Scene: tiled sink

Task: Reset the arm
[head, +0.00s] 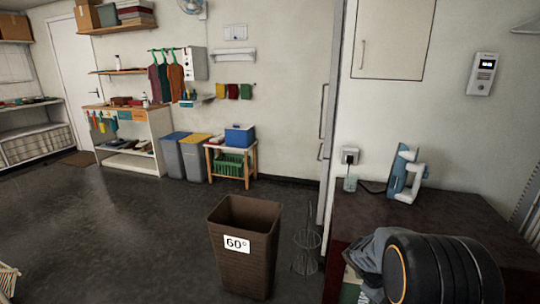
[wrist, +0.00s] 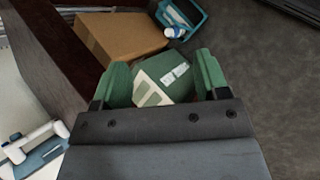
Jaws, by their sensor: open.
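In the wrist view my gripper (wrist: 164,66) is open, with its two green fingers spread apart. A green and white box (wrist: 172,72) shows between and beyond the fingers; its distance from them is hard to judge. Nothing is clearly held. In the head view a black rounded link of my arm with an orange ring fills the lower right, over the dark countertop (head: 440,213). My fingers cannot be made out clearly there.
In the wrist view a cardboard box (wrist: 118,36) and a teal caddy (wrist: 197,22) lie beyond the gripper. In the head view a blue and white iron (head: 402,176) stands on the countertop. A brown basket marked 60° (head: 240,262) stands on the floor, with open floor to its left.

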